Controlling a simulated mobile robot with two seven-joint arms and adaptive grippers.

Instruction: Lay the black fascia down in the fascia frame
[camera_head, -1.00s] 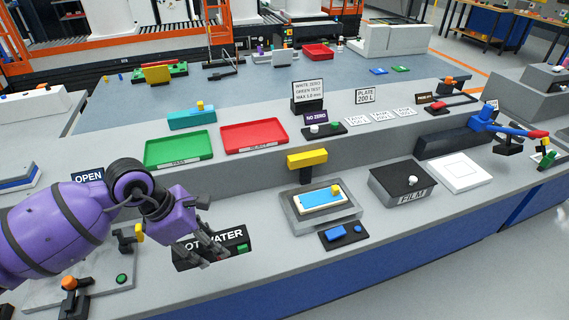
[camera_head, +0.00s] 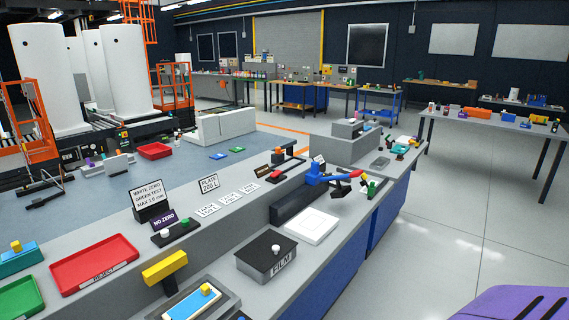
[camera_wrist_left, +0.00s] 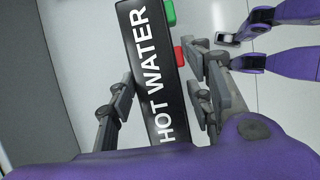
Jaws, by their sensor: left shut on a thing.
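The black fascia (camera_wrist_left: 148,75) has white HOT WATER lettering and a green and a red block on its right edge. In the left wrist view it lies lengthwise between the fingers of my left gripper (camera_wrist_left: 160,108), which is shut on it. Its lower end is hidden behind the purple gripper body. My left gripper and the fascia are out of the head view. I cannot pick out the fascia frame for sure in either view. My right gripper cannot be made out; a purple part of my body shows at the lower right of the head view.
The grey bench holds a red tray (camera_head: 70,282), a black FILM box (camera_head: 262,268), a white square plate (camera_head: 311,212) and a blue tool (camera_head: 314,175). Open floor (camera_head: 465,225) lies right of the bench. A white table (camera_head: 492,119) with several small objects stands beyond.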

